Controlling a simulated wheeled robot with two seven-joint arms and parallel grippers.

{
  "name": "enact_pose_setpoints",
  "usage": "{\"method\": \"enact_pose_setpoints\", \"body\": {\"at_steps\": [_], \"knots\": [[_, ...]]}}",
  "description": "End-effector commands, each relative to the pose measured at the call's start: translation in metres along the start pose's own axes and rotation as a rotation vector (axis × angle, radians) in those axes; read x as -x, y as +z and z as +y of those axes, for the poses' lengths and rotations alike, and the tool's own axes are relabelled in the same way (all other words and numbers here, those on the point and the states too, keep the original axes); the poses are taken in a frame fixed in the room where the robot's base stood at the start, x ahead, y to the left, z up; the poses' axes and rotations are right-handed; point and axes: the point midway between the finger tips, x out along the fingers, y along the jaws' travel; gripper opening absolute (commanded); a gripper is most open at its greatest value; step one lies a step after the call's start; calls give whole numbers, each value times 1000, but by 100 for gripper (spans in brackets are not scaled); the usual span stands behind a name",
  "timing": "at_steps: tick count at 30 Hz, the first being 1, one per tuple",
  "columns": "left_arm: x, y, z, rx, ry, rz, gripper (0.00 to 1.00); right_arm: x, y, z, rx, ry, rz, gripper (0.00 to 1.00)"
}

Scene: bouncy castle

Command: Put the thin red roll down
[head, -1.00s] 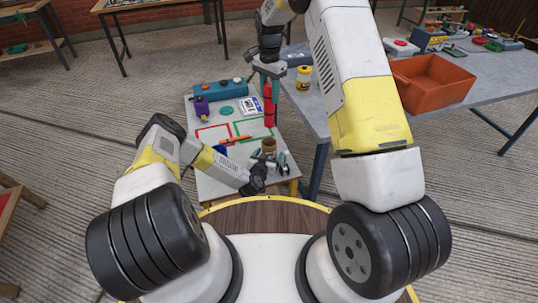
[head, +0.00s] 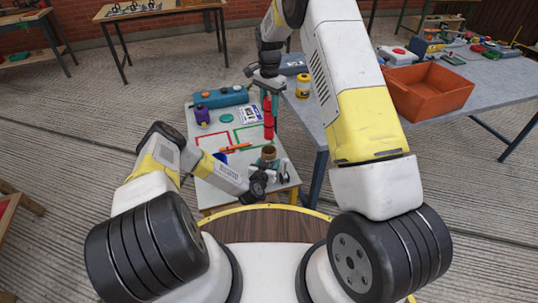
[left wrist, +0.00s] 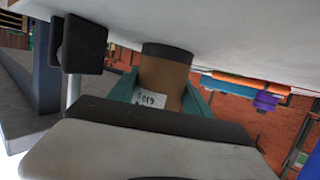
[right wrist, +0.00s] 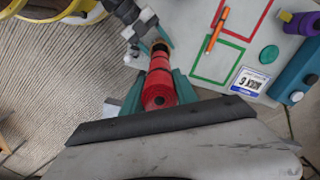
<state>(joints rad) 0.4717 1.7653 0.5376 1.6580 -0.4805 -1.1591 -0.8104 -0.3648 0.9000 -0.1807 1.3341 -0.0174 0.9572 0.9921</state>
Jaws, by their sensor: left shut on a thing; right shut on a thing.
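The thin red roll (head: 268,118) is upright in my right gripper (head: 269,98), above or at the right edge of the small white table (head: 213,186). In the right wrist view the red roll (right wrist: 159,88) sits between the teal fingers. I cannot tell whether its lower end touches the table. My left gripper (head: 267,164) is low at the table's near right corner, shut on a brown roll (head: 269,153). In the left wrist view the brown roll (left wrist: 163,82) has a white label and a dark end, close to a pale surface.
Red and green outlines mark the white table. An orange stick (head: 235,148), a purple item (head: 202,115), a label card (head: 250,115) and a long blue box (head: 221,97) lie there. A grey table with an orange bin (head: 427,90) stands at the right.

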Motion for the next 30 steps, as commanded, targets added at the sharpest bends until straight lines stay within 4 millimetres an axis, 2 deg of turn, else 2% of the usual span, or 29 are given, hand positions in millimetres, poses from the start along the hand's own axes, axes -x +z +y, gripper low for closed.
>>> {"method": "enact_pose_setpoints", "body": {"at_steps": [2,12,15,23,30], "knots": [[0,0,0,0,-1,0,0,-10,0,0,0,1,-1,0],[0,0,-1,0,-1,1,0,-97,0,0,1,2,-1,0],[0,0,0,0,-1,1,0,-116,0,0,0,0,0,0],[0,0,0,0,-1,1,0,-136,-1,-1,0,-2,1,0],[0,0,0,0,-1,1,0,-171,0,-1,0,-1,-1,0]]}}
